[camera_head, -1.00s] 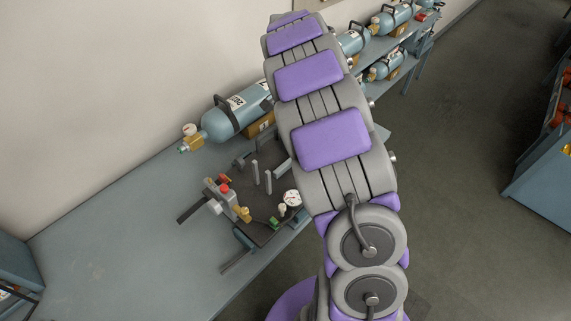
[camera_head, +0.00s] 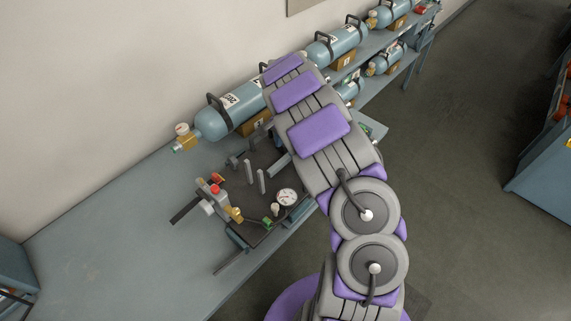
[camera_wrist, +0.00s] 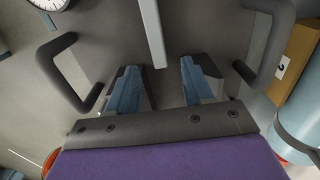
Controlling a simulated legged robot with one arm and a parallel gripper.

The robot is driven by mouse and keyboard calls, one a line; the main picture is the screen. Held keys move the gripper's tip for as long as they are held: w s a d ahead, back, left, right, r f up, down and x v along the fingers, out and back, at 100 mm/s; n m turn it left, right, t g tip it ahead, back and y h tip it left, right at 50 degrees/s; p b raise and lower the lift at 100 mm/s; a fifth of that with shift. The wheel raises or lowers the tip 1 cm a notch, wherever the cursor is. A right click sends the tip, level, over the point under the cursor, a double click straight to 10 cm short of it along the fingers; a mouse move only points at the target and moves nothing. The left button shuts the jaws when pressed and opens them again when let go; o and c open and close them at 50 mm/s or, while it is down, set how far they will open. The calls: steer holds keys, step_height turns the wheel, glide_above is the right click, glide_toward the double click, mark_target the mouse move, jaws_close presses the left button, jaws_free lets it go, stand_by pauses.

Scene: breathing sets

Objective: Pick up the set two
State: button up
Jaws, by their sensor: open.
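My gripper (camera_wrist: 163,82) is open and empty in the wrist view. A pale upright post (camera_wrist: 152,32) shows beyond the gap between its fingers, with a dark handle on each side. In the head view my arm hides the gripper. Several blue-grey cylinders with dark handles and labels lie along the wall, the nearest (camera_head: 232,108) at the left. A tan block marked with what looks like a 2 (camera_wrist: 293,62) shows at the right of the wrist view, beside a pale blue cylinder (camera_wrist: 303,125). I cannot tell which cylinder in the head view this is.
A dark plate (camera_head: 266,163) with upright posts, valves and a round gauge (camera_head: 287,197) lies on the grey bench (camera_head: 110,235). The bench is clear at left. A blue bin (camera_head: 545,165) stands at far right, with open floor between.

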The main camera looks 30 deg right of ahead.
mark_target(282, 160)
steer(key=a+f, duration=0.3)
steer(key=shift+s+a+b, duration=0.1)
steer(key=shift+s+b, duration=0.2)
steer(key=shift+s, duration=0.05)
steer(key=d+f, duration=0.1)
steer(key=f, duration=0.2)
steer(key=shift+s+d, duration=0.1)
steer(key=shift+d, duration=0.6)
steer(key=shift+a+r, duration=0.2)
steer(key=shift+a, duration=0.9)
steer(key=c, duration=0.6)
steer(key=shift+d, duration=0.15)
steer(key=shift+c, duration=1.3)
steer(key=shift+d, duration=0.4)
jaws_close()
